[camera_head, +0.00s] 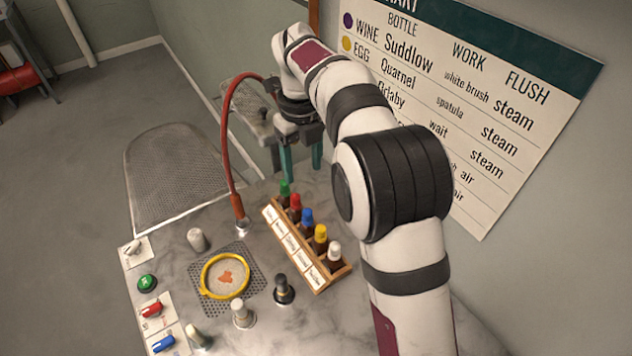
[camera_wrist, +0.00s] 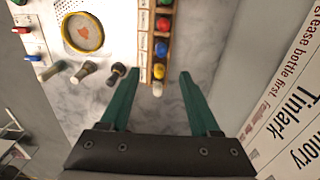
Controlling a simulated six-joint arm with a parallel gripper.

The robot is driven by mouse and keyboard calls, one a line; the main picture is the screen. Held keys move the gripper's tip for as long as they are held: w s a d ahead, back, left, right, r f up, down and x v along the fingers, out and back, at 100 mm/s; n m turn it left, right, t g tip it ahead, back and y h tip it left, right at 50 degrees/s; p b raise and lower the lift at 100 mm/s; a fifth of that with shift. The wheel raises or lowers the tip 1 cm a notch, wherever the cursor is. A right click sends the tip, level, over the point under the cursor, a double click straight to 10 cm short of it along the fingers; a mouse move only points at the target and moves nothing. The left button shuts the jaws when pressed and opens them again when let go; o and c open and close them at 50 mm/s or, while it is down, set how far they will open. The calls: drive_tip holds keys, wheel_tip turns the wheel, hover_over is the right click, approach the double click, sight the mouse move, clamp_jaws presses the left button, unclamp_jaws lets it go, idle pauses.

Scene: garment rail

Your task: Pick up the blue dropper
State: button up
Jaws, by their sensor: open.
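The blue dropper (camera_head: 307,217) is a blue-capped bottle standing in a wooden rack (camera_head: 335,277), between the red-capped and yellow-capped bottles. In the wrist view its blue cap (camera_wrist: 161,48) shows in the column of caps ahead of the fingers. My gripper (camera_head: 302,170) has two green fingers, open and empty, above and behind the rack's green-capped end in the head view. In the wrist view the fingers (camera_wrist: 160,80) are spread apart, with the rack's near end and white cap between them. The blue bottle's lower body is mostly hidden by the rack.
Green (camera_head: 285,188), red (camera_head: 296,202), yellow (camera_head: 320,233) and white (camera_head: 334,249) capped bottles share the rack closely. A yellow hoop (camera_head: 225,276) lies on a perforated plate. A red flexible tube (camera_head: 227,140) arches left of my gripper. Several knobs stand at the front.

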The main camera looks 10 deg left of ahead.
sight(307, 210)
drive_tip(key=f, duration=1.4)
drive_tip(key=shift+s+d+f, duration=0.1)
drive_tip(key=shift+d+f, duration=0.05)
drive_tip(key=shift+d, duration=0.2)
clamp_jaws()
